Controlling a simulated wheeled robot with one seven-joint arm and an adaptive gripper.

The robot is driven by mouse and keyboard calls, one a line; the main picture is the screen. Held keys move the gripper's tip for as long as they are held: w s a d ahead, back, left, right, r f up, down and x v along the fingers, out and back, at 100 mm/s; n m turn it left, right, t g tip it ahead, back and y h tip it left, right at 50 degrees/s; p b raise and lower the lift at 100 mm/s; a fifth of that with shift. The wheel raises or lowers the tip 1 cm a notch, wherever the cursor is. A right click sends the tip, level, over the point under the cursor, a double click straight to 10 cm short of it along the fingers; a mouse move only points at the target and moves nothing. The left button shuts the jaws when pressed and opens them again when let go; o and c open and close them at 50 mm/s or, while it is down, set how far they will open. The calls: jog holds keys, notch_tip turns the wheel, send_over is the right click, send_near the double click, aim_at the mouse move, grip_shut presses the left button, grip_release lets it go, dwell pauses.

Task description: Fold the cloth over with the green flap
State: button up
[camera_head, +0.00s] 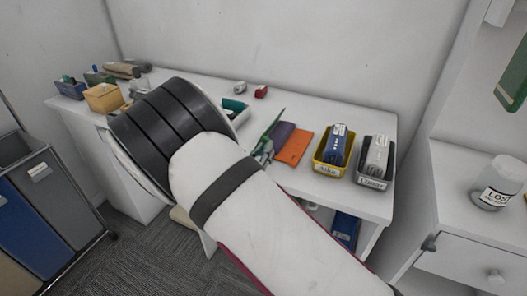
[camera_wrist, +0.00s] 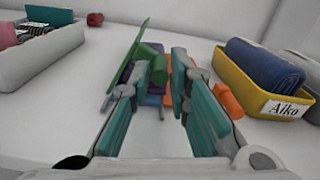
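The cloth lies on the white desk and has several coloured parts. Its green flap (camera_head: 272,125) stands tilted up at the left side, with a purple part (camera_head: 281,136) and a flat orange part (camera_head: 295,147) to its right. In the wrist view the green flap (camera_wrist: 134,50) rises just beyond my fingers, and the orange part (camera_wrist: 229,101) shows right of them. My gripper (camera_wrist: 165,92), with teal pads, appears open around a gap close to the flap. Its fingers hide much of the cloth. In the head view my arm covers most of the gripper.
A yellow tray labelled Aiko (camera_head: 324,166) with a blue rolled cloth and a dark grey tray (camera_head: 374,181) stand right of the cloth. A white tray (camera_wrist: 43,54) stands to the left. A small red item (camera_head: 261,91) is near the wall. Some desk around the cloth is clear.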

grip_shut()
jog(key=shift+a+r, duration=0.1)
